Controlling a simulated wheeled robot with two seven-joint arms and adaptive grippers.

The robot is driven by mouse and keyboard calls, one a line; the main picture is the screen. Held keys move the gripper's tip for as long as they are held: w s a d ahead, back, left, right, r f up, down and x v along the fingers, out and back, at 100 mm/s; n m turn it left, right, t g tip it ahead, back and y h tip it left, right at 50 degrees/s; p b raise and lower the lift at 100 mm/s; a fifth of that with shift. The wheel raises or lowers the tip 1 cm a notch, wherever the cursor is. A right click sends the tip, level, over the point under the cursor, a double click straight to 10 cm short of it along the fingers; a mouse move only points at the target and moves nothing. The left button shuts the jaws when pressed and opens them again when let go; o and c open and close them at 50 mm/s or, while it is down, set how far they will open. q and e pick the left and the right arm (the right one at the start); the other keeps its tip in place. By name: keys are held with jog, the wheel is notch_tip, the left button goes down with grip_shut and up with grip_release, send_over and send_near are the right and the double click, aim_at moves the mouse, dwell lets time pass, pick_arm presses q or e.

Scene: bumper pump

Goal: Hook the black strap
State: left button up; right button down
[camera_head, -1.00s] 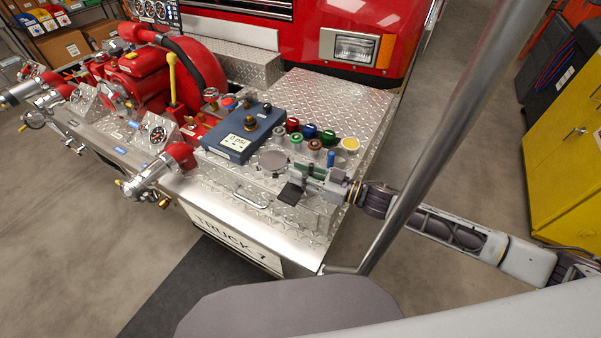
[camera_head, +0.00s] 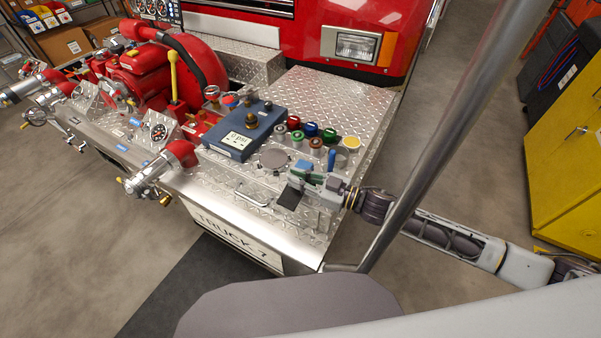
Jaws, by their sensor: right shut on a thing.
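My right gripper (camera_head: 304,187) reaches in from the right, low over the front right part of the diamond-plate deck (camera_head: 345,100). It is shut. A small flat black piece, apparently the black strap (camera_head: 289,198), is at its fingertips and hangs toward the deck's front edge. The strap's far end and any hook for it are too small to make out. A green piece (camera_head: 302,174) shows just behind the fingers, partly covered by them. My left gripper is not in view.
Several coloured caps (camera_head: 329,134) and a round grey lid (camera_head: 274,159) lie close behind the gripper. A blue gauge box (camera_head: 243,132) stands to their left. A metal handle (camera_head: 254,195) is at the front edge. Red pump fittings (camera_head: 180,154) fill the left.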

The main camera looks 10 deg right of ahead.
aim_at(290, 203)
jog(key=shift+s+a+f+n, duration=0.6)
jog(key=shift+s+f+n, duration=0.3)
jog(key=shift+s+a+f+n+b, duration=0.15)
jog(key=shift+s+a+f+n, duration=0.15)
jog(key=shift+f+n, duration=0.15)
jog(key=shift+s+a+f+n+b, duration=0.15)
jog(key=shift+s+f+n, duration=0.15)
jog(key=shift+f+n, duration=0.15)
jog(key=shift+s+a+f, duration=0.25)
jog(key=shift+s+f, duration=0.15)
jog(key=shift+f, duration=0.35)
jog(key=c, duration=1.6)
grip_release()
jog(key=shift+o, duration=0.5)
jog(key=shift+d, duration=0.1)
jog(key=v, duration=1.1)
jog(key=shift+s+d, duration=0.25)
jog(key=shift+d, duration=0.05)
